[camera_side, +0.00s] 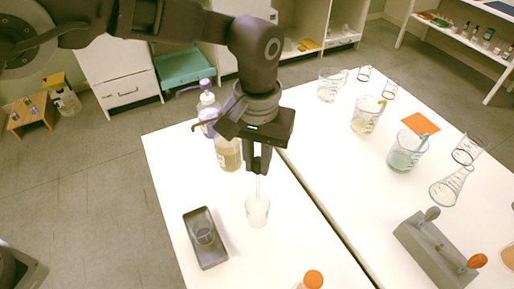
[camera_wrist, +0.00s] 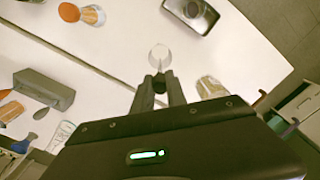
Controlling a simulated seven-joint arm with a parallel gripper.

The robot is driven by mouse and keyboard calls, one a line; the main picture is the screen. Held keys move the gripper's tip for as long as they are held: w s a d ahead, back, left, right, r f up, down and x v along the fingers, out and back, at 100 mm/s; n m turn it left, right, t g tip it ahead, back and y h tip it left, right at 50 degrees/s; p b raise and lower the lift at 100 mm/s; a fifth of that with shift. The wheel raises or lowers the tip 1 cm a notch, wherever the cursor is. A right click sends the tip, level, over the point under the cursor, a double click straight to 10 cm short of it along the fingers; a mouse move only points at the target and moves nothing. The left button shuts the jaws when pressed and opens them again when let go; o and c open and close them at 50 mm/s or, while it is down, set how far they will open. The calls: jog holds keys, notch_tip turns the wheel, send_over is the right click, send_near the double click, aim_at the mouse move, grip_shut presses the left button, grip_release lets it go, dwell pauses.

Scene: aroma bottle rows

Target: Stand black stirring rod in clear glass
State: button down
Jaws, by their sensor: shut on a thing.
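A small clear glass (camera_side: 257,212) stands upright on the near white table, right of a dark tray. It also shows in the wrist view (camera_wrist: 158,52), just beyond my fingertips. My gripper (camera_side: 258,170) points down above this glass, with its fingers close together. A thin pale rod (camera_side: 258,187) runs from the fingertips down to the glass mouth; it looks whitish, not black. I cannot tell how deep its lower end is. In the wrist view my gripper (camera_wrist: 160,84) hides most of the rod. No clearly black rod shows.
A brownish bottle (camera_side: 228,153) and a purple-capped pump bottle (camera_side: 207,110) stand close behind my gripper. An orange-capped bottle (camera_side: 312,280) is at the front. Several beakers and a grey rack (camera_side: 432,250) occupy the right table.

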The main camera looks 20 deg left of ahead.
jog(key=shift+f, duration=4.25)
jog(key=c, duration=1.3)
grip_release()
jog(key=shift+o, duration=0.2)
jog(key=shift+r, duration=0.1)
notch_tip(320, 180, up, 7)
jog(key=shift+f, duration=0.1)
